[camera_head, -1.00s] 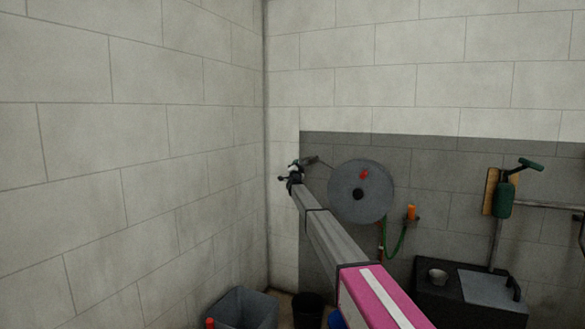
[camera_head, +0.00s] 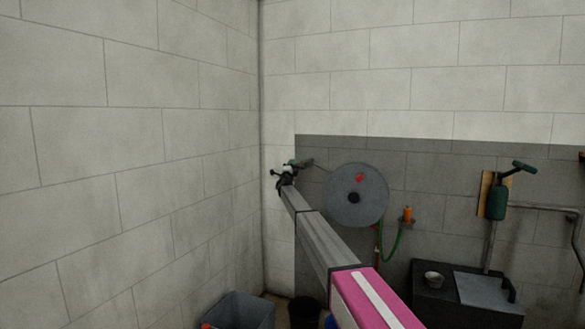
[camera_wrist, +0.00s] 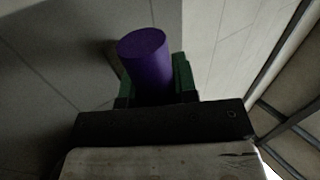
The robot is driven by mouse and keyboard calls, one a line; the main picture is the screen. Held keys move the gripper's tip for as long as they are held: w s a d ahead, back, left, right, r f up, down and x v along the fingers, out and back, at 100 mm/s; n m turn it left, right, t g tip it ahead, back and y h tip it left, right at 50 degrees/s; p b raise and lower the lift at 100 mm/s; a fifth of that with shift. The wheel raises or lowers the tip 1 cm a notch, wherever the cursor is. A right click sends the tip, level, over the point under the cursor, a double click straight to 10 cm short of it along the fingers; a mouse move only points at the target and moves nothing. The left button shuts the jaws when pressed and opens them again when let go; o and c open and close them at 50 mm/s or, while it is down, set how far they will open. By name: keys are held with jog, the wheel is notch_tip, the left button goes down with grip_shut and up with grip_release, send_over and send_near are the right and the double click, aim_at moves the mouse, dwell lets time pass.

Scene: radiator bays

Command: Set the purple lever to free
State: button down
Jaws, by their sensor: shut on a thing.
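The purple lever shows in the wrist view as a purple cylinder (camera_wrist: 146,55), its round end tilted toward the upper left. My gripper (camera_wrist: 154,80) has its green fingers on both sides of it and is shut on it. In the head view my gripper (camera_head: 287,172) is at the far end of my outstretched arm, near the wall corner. It is small and dark there, and I cannot make out the lever or its markings in that view.
A grey disc (camera_head: 356,197) with a red knob is on the back wall just right of my gripper. Further right are an orange-handled item (camera_head: 407,214) with a green hose, a green handled tool (camera_head: 497,202), and a dark bench (camera_head: 440,295). A grey bin (camera_head: 243,311) stands below left.

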dwell(0.4)
jog(key=c, duration=0.9)
grip_release()
jog(key=shift+s, duration=0.1)
jog(key=v, duration=1)
jog(key=shift+s+a+f, duration=0.15)
jog(key=shift+s, duration=0.1)
